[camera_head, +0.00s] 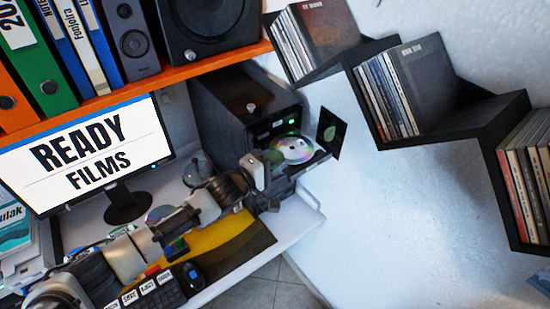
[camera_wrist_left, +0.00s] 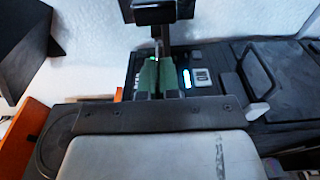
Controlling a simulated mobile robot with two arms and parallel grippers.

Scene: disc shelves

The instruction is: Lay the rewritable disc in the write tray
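A shiny disc (camera_head: 296,149) lies at the open tray (camera_head: 313,161) that sticks out of the black disc tower (camera_head: 238,108). I cannot read a label, so I cannot tell whether it is the rewritable one. My left gripper (camera_head: 268,176) is just left of this disc, in front of the tower. In the left wrist view its fingers (camera_wrist_left: 158,77) are close together, and no disc shows between them. The tower front with green lights (camera_wrist_left: 178,72) is behind the fingers. My right gripper is not in view.
More discs lie on the white desk, one behind my arm (camera_head: 198,167) and one near the monitor foot (camera_head: 160,214). A monitor (camera_head: 85,153), keyboard (camera_head: 155,292) and mouse (camera_head: 194,276) crowd the desk. An orange shelf (camera_head: 135,88) hangs above; a black stepped shelf (camera_head: 470,125) is at right.

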